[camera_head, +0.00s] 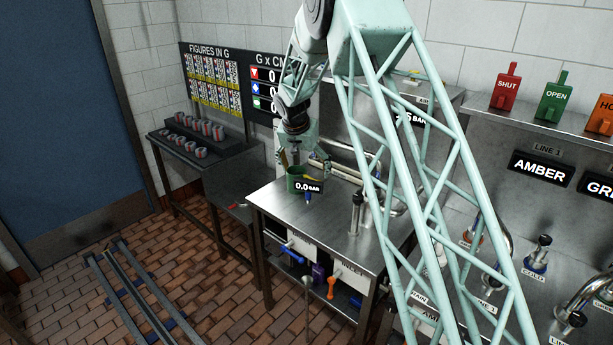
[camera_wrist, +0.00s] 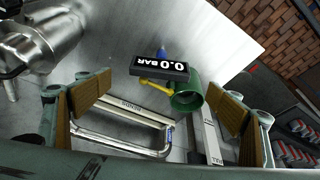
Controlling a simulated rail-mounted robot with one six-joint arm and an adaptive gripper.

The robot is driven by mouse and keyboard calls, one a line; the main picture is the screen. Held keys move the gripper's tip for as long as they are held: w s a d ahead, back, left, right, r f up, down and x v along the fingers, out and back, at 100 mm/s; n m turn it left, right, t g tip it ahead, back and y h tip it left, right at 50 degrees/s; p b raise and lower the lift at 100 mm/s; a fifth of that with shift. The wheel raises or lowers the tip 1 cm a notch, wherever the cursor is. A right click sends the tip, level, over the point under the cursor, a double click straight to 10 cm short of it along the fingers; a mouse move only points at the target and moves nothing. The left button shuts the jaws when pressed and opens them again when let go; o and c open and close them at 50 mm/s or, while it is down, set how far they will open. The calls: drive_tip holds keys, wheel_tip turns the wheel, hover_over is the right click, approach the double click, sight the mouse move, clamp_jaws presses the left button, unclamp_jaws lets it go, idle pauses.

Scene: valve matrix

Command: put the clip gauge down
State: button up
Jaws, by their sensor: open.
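The clip gauge is a small black display reading "0.0 BAR" (camera_head: 308,187) with a blue part below it. It is at the steel bench top (camera_head: 268,203), in front of a green cup-like holder (camera_head: 293,172). In the wrist view the gauge (camera_wrist: 160,68) lies beyond my fingertips, with the blue part behind it, beside the green holder (camera_wrist: 186,97) and a yellow rod. My gripper (camera_head: 302,158) is above the holder. The gauge's exact contact with the bench is hard to tell.
A bent metal pipe (camera_wrist: 130,148) and a steel fitting (camera_wrist: 52,38) are close to my gripper. Coloured-handled tools, one orange (camera_head: 331,287), are on the shelf below. A dark rack with several small cups (camera_head: 190,148) stands left. The bench's front is clear.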

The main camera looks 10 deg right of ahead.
drive_tip(key=shift+v, duration=1.4)
